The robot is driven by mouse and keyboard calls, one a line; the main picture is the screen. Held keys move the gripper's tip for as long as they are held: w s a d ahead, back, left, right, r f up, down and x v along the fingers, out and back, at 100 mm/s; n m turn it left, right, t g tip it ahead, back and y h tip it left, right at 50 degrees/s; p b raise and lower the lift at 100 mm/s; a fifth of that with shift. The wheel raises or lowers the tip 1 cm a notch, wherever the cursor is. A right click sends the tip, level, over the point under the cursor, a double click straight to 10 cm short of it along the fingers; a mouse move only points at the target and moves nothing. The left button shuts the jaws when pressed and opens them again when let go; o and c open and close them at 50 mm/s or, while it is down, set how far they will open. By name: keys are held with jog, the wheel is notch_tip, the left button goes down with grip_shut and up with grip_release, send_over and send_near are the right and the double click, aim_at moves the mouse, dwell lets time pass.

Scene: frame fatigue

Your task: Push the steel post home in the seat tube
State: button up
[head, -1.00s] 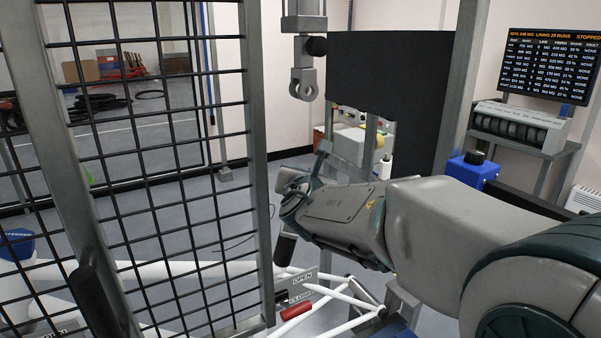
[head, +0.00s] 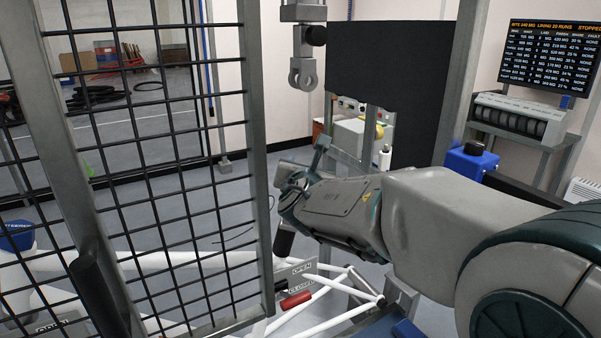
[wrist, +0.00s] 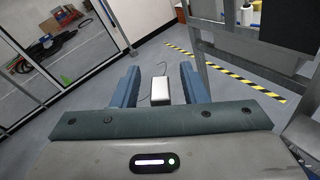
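My gripper (wrist: 160,68) shows in the wrist view with its two blue fingers spread apart. A silver block-like end (wrist: 159,90) lies between them, with a visible gap on each side. I cannot tell whether it is the steel post. In the head view my arm reaches in from the right, and its hand (head: 291,195) is above the white tube frame (head: 330,285). A dark cylinder (head: 284,241) shows just below the hand. The seat tube's mouth cannot be made out; the hand and mesh gate hide part of the frame.
A mesh gate (head: 249,120) stands close on the left. A steel clevis (head: 302,75) hangs above the hand, beside a black panel (head: 385,90). An OPEN/CLOSED plate (head: 300,268) and red handle (head: 295,300) sit low. Open floor lies beyond the gripper.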

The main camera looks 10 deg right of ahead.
jog(key=p+v, duration=0.1)
jog(key=v, duration=1.2)
jog(key=shift+s+p, duration=0.35)
jog(key=shift+p, duration=0.05)
jog(key=shift+r, duration=0.1)
jog(key=s+d+f+m+g+h+p, duration=0.2)
jog(key=s+d+f+m+g, duration=0.15)
jog(key=m, duration=0.45)
jog(key=s+d+f+m+g+h+p, duration=0.1)
jog(key=s+d+f+m+g+p, duration=0.15)
jog(key=d+m+g, duration=0.35)
jog(key=s+a+f+m+g+y+p, duration=0.2)
jog(key=s+a+f+m+y, duration=0.3)
jog(key=m, duration=1.2)
jog(key=shift+s+a+g+y+p, duration=0.3)
jog(key=shift+s+a+g+y, duration=0.35)
jog(key=shift+s, duration=1.35)
